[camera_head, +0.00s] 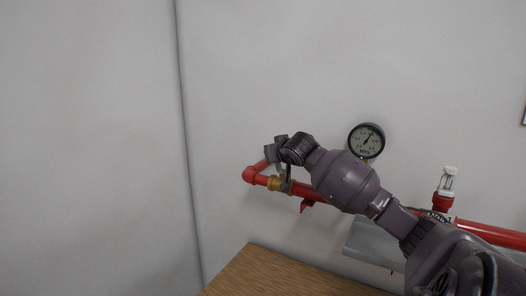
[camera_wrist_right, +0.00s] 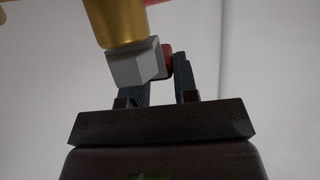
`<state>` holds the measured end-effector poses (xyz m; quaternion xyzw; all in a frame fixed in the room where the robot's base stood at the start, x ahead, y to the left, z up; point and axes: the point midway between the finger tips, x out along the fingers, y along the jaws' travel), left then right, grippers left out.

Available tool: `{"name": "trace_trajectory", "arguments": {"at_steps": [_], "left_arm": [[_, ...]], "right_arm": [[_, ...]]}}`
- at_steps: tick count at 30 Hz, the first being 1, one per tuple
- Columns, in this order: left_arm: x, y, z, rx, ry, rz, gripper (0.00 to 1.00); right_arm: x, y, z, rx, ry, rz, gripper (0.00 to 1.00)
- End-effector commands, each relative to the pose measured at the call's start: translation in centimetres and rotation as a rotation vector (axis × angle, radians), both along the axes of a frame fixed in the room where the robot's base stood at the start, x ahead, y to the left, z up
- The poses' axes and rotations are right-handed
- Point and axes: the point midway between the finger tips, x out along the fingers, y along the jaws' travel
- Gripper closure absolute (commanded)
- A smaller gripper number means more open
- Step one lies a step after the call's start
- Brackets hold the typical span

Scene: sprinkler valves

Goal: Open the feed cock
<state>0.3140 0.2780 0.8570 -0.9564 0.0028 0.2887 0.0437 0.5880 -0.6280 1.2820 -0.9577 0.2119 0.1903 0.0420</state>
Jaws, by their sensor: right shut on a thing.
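The feed cock, a brass valve (camera_head: 275,184), sits on the red pipe near its left elbow in the head view. In the right wrist view its brass body (camera_wrist_right: 118,20) shows at the top, with a grey block-like stem (camera_wrist_right: 135,66) below it. My right gripper (camera_head: 277,149) is at the cock, just above the pipe. In the right wrist view my right gripper (camera_wrist_right: 163,78) is shut on a small red part (camera_wrist_right: 167,58) beside the grey stem, apparently the cock's handle. The grey stem hides part of the near finger. My left gripper is not in view.
The red pipe (camera_head: 490,233) runs along the pale wall, partly behind my right arm. A round pressure gauge (camera_head: 366,140) and a white-topped red fitting (camera_head: 445,188) stand above it. A wooden tabletop (camera_head: 270,275) lies below. The wall area at left is clear.

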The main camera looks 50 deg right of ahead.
Motion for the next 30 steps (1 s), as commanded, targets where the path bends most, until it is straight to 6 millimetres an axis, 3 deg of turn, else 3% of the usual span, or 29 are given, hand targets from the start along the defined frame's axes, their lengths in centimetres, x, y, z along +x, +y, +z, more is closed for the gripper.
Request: {"name": "trace_trajectory", "arguments": {"at_steps": [15, 30], "left_arm": [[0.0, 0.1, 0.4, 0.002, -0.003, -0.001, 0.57], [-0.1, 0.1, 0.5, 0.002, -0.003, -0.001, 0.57]], "right_arm": [[-0.2, 0.7, 0.1, 0.0, -0.001, 0.239, 1.0], [-0.2, 0.9, 0.0, 0.001, 0.0, 0.274, 1.0]]}}
